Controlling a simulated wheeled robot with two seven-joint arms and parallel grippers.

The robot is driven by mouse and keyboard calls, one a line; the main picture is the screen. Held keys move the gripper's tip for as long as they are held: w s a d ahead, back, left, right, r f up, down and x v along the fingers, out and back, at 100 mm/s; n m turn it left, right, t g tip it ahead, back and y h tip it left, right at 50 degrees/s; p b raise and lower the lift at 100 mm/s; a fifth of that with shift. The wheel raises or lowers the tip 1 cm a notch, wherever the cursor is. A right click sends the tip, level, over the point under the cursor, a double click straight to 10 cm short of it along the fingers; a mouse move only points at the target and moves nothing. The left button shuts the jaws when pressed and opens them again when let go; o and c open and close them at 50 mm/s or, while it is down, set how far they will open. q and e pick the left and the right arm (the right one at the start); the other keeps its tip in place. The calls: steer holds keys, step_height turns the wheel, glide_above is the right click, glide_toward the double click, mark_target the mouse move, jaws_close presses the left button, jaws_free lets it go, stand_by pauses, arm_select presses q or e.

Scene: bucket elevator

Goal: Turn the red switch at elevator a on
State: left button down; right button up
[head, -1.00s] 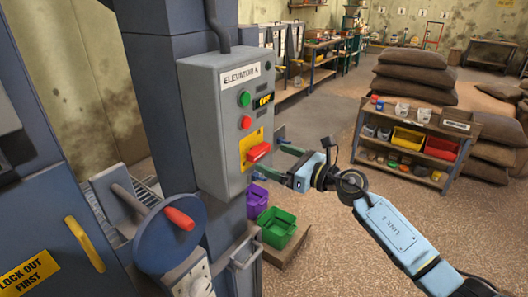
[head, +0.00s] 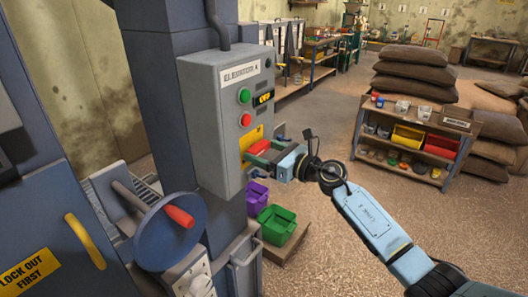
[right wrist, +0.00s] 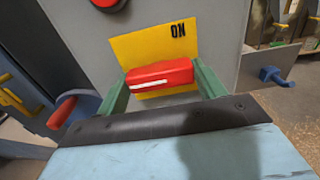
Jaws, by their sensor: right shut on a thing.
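The grey control box labelled Elevator A (head: 208,115) is mounted on the blue-grey column. Its front has a green button (head: 245,96), a red button (head: 246,120) and a small display reading OFF (head: 263,98). The red switch (right wrist: 158,78) sits on a yellow plate (right wrist: 150,47) marked ON at its top right. My right gripper (head: 257,155) is at the switch, its green fingers on both sides of it, shut on it. In the right wrist view the switch lies roughly level between the fingers. My left gripper is not in view.
A blue handwheel with a red handle (head: 180,217) stands left of and below the box. A shelf with trays (head: 417,138) stands at the right; open floor lies in between.

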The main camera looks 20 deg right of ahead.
steer(key=shift+m, duration=0.3)
steer(key=m+p, duration=0.3)
steer(key=shift+r, duration=0.1)
steer(key=m+p, duration=0.2)
steer(key=m, duration=0.3)
steer(key=shift+p, duration=0.3)
steer(key=m+p, duration=0.2)
steer(key=m, duration=0.2)
steer(key=shift+m, duration=0.3)
steer(key=m+p, duration=0.2)
steer(key=m, duration=0.2)
steer(key=shift+m, duration=0.3)
steer(key=shift+p, duration=0.3)
steer(key=o, duration=1)
